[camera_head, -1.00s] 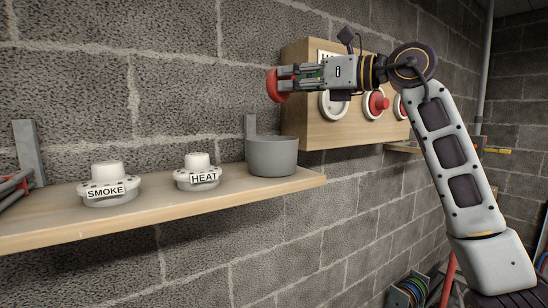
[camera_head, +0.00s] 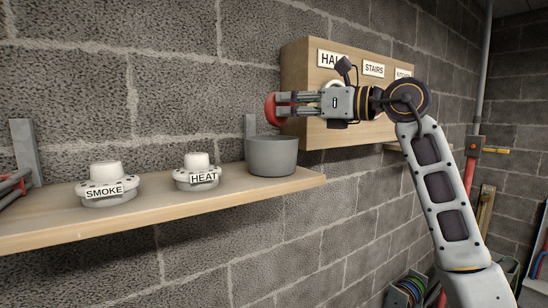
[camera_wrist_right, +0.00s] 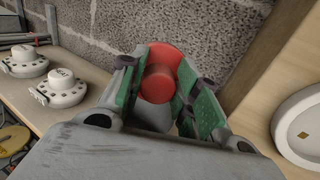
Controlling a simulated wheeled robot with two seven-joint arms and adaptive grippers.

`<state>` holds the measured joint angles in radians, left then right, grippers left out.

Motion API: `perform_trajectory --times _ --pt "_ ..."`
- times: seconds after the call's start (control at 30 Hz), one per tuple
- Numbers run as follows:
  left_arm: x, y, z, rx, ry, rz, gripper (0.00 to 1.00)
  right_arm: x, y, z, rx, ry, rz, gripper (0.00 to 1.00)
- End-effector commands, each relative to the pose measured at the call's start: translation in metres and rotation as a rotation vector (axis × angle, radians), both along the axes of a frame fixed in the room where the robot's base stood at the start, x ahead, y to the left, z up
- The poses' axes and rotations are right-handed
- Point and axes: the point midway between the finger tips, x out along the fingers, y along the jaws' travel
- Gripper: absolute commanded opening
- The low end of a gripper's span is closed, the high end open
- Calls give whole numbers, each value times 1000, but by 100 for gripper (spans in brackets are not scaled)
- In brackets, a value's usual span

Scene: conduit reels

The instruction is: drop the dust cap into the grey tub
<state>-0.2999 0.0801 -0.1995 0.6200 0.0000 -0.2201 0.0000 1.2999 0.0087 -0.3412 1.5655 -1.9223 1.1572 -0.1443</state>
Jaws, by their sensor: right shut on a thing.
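The red dust cap (camera_head: 270,110) is held between the fingertips of my right gripper (camera_head: 282,104), which is shut on it. In the right wrist view the cap (camera_wrist_right: 163,62) sits between the green-padded fingers (camera_wrist_right: 158,85). My left gripper is not in view.
White detectors marked SMOKE (camera_head: 107,186) and HEAT (camera_head: 197,173) stand on the shelf (camera_head: 230,197) left of the tub. A wooden board (camera_head: 298,60) with labels is on the wall behind my right gripper. Bare shelf lies between the detectors.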

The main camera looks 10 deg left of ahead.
Motion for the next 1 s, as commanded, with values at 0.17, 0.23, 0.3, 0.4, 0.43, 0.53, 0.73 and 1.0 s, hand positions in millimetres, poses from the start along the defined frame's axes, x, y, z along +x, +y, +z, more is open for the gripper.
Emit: perform_trajectory --times 0.17,0.23,0.3,0.4,0.43,0.53,0.73,1.0 --pt "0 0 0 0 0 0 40 0 0 -5 0 1 0 9" --pt "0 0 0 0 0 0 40 0 0 -6 0 0 0 9" --pt "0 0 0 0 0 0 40 0 0 -6 0 0 0 9" --pt "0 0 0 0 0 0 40 0 0 -6 0 0 0 9" --pt "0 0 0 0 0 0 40 0 0 -6 0 0 0 9" --pt "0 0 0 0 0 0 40 0 0 -6 0 0 0 39" --pt "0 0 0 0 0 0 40 0 0 -6 0 0 0 57" --pt "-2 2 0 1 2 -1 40 0 -1 -6 0 0 0 57"
